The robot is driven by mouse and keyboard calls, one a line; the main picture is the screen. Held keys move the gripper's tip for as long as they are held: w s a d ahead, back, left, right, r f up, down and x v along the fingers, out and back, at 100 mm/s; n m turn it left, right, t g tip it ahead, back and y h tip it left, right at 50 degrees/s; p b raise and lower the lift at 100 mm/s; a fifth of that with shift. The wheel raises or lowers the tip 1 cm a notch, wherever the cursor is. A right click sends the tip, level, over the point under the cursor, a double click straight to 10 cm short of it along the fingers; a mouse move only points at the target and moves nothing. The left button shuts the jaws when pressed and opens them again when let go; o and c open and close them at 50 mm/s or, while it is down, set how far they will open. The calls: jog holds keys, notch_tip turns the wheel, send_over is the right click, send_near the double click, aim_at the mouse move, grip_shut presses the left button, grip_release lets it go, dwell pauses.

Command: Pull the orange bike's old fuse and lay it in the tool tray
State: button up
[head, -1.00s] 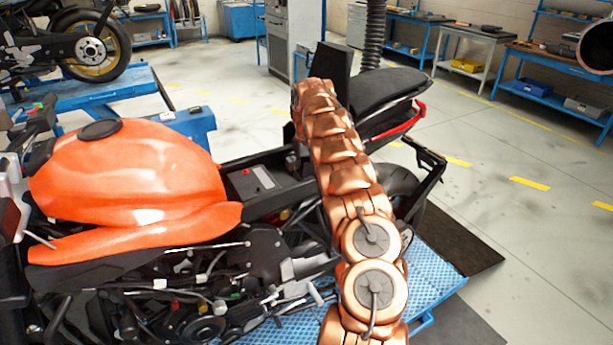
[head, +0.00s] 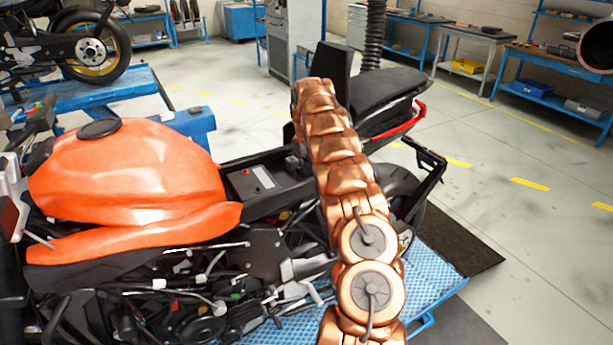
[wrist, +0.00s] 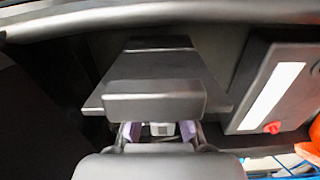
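The orange bike (head: 130,175) stands on a blue lift, its seat raised and the bay behind the tank uncovered. My copper arm reaches over its rear; my gripper is hidden in the head view. In the wrist view my gripper (wrist: 162,136) points into the dark bay, with its two purple-tinged fingertips apart. A small pale grey piece (wrist: 162,128) shows between them, with narrow gaps at its sides; I cannot tell if it is the old fuse. The grey gripper body hides what lies below. I cannot identify the tool tray in either view.
A battery (head: 250,183) with a red terminal sits beside the gripper; it also shows in the wrist view (wrist: 280,85). The black frame walls are close around. A blue workbench (head: 560,70) stands far right, with open floor between.

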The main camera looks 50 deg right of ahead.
grip_shut()
jog(key=shift+r, duration=0.15)
jog(key=shift+r+p, duration=1.25)
jog(key=shift+r, duration=1.6)
jog(key=shift+a, duration=0.1)
